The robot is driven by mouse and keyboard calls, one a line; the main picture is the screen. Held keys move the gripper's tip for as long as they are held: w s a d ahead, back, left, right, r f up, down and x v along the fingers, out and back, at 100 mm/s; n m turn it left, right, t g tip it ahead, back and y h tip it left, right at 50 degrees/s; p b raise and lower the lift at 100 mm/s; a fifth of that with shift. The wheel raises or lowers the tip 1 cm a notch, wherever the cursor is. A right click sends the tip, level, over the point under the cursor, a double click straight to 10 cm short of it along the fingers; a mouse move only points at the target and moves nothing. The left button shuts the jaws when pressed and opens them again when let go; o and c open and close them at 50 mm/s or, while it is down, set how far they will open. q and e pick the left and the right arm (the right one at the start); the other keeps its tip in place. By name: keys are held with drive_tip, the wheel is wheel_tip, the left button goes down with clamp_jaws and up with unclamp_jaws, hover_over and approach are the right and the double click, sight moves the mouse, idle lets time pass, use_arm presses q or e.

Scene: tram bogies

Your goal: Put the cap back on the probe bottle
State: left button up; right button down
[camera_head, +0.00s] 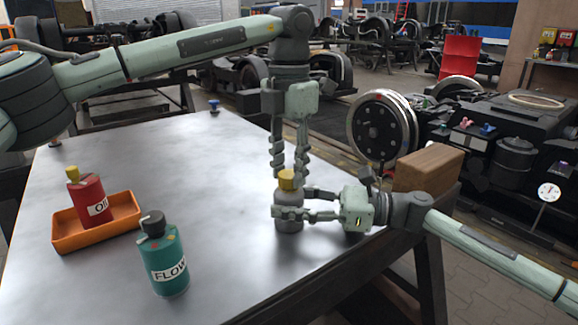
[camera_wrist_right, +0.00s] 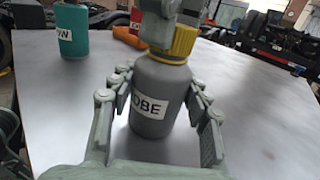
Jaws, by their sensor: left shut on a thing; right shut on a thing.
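The grey probe bottle (camera_head: 288,224) stands upright near the table's right edge. In the right wrist view the bottle (camera_wrist_right: 155,85) shows a white label reading "OBE". My right gripper (camera_head: 291,204) comes from the right and is shut around its body. The yellow cap (camera_head: 288,179) is at the top of the bottle, and it also shows in the right wrist view (camera_wrist_right: 178,40). My left gripper (camera_head: 289,170) points down from above and is shut on the cap. The cap looks in contact with the bottle's top; I cannot tell whether it is fully seated.
A teal "FLOW" bottle (camera_head: 168,262) with a dark cap stands front left. A red bottle (camera_head: 88,205) with a yellow top stands in an orange tray (camera_head: 122,217). A wooden block (camera_head: 425,168) is right of my right gripper. The table (camera_head: 200,155) is clear in the middle.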

use_arm(q)
drive_tip(key=m, duration=0.5)
drive_tip(key=shift+m, duration=0.3)
drive_tip(key=m, duration=0.2)
drive_tip(key=shift+m, duration=0.3)
drive_tip(key=m, duration=1.6)
drive_tip(key=o, duration=0.8)
drive_tip(key=shift+o, duration=0.2)
